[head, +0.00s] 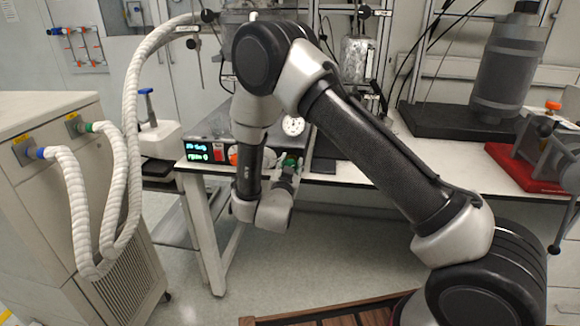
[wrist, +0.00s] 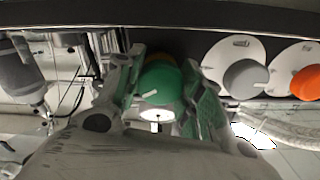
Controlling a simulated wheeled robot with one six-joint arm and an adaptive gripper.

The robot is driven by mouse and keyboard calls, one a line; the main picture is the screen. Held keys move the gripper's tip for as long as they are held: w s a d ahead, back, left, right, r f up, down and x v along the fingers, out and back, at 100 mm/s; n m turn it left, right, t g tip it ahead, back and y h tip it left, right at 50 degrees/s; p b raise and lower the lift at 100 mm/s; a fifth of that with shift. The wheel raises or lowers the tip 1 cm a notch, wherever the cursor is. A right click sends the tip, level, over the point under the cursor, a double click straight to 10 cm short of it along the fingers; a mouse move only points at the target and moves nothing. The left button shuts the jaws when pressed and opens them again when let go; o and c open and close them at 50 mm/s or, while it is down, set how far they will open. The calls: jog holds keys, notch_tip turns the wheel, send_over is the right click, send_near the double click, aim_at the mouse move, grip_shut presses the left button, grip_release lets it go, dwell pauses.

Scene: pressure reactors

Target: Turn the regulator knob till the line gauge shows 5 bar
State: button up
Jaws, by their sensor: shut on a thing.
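A green knob (wrist: 160,86), which I take to be the regulator knob, sits on the dark front panel in the wrist view. My gripper (wrist: 163,72) has one finger on each side of it and is shut on it. In the head view my gripper (head: 290,170) is at the bench's front edge, with a bit of the green knob (head: 289,161) showing above it. A round white gauge (head: 293,125) stands just above and behind; its needle and figures are too small to read. My arm hides part of the panel in the head view.
A grey knob (wrist: 245,79) and an orange knob (wrist: 306,82) are beside the green one. A lit display (head: 197,152) is at the panel's left. A cabinet with thick white hoses (head: 133,140) stands left. A red-based clamp stand (head: 530,172) is right.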

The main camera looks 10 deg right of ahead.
jog(key=o, duration=1)
jog(key=shift+s, duration=0.1)
jog(key=v, duration=1.1)
jog(key=shift+s+a, duration=0.1)
jog(key=shift+s, duration=0.3)
jog(key=shift+f, duration=0.1)
